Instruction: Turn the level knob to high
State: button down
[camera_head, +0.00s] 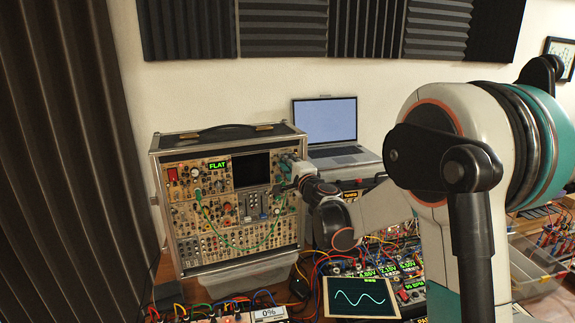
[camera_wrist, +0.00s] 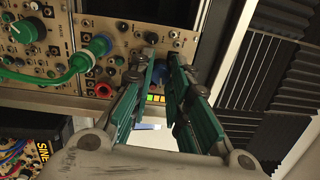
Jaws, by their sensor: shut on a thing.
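The synth case (camera_head: 240,258) stands upright on the table, its tan panel full of knobs, jacks and small displays. My gripper (camera_head: 287,183) is at the panel's upper right side. In the wrist view, its green-padded fingers (camera_wrist: 161,66) are closed around a small dark blue knob (camera_wrist: 160,74) near the panel's edge. The fingers hide most of this knob, and no label or pointer on it can be read. I take it as the level knob. A bar of green, yellow and orange lights (camera_wrist: 155,99) shows beside the left finger.
A green cable (camera_wrist: 78,64) plugs in close to my fingers, near a red knob (camera_wrist: 104,90). A green display (camera_head: 217,166) reads FLAT, and a small screen (camera_head: 268,313) reads 0%. A laptop (camera_head: 326,122) stands behind. A sine-wave screen (camera_head: 360,297) and cabled modules crowd the front.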

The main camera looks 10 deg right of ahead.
jog(key=m, duration=0.5)
jog(key=m+b, duration=0.1)
jog(key=m, duration=0.4)
jog(key=shift+s+f+m, duration=0.1)
jog(key=shift+f+m, duration=0.1)
jog(key=shift+m, duration=0.2)
dwell(0.3)
jog(key=c, duration=1.8)
grip_release()
jog(key=s, duration=0.4)
jog(key=s+d, duration=0.1)
jog(key=s, duration=0.7)
jog(key=shift+d+f, duration=0.1)
jog(key=shift+d, duration=0.1)
jog(key=shift+w, duration=0.1)
